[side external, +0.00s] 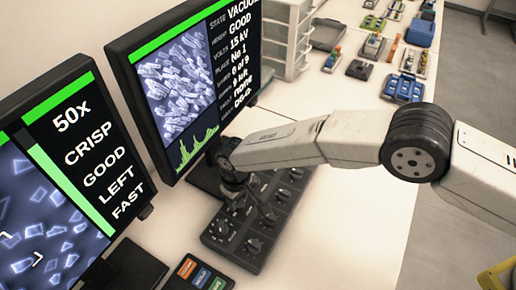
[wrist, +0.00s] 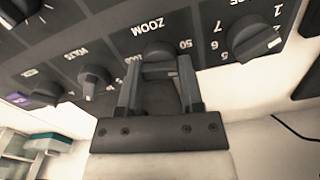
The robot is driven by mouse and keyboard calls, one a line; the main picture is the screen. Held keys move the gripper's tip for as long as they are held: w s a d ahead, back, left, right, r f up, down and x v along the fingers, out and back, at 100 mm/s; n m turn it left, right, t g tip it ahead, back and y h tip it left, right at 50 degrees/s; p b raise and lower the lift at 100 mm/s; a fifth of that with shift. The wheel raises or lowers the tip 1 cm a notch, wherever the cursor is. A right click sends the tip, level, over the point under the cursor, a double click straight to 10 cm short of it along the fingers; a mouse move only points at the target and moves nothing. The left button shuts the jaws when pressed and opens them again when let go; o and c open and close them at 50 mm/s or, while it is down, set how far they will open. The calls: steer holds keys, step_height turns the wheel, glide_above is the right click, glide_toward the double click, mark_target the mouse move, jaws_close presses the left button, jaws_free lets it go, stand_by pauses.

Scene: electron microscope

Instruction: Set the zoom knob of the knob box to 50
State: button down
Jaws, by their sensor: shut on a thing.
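The knob box (side external: 238,244) is a dark panel with rows of black knobs, on the white bench in front of the monitors. In the wrist view the zoom knob (wrist: 158,50) sits under the ZOOM label, with a 50 mark to its right and a partly covered mark to its left. My gripper (wrist: 158,72) has a finger on each side of this knob and is shut on it; the fingers hide its lower part and its pointer. The left monitor (side external: 84,150) reads 50x, CRISP, GOOD, LEFT, FAST.
The VOLTS knob (wrist: 95,80) and a numbered knob (wrist: 255,40) flank the zoom knob closely. The right monitor (side external: 190,85) stands right behind my wrist. A small panel with coloured buttons (side external: 200,275) lies at the front. Blue racks (side external: 402,88) and drawers (side external: 288,35) stand farther back.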

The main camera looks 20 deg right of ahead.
steer(key=shift+n, duration=2.2)
steer(key=shift+c, duration=1.2)
jaws_free()
steer(key=shift+r, duration=0.1)
steer(key=shift+r, duration=3.85)
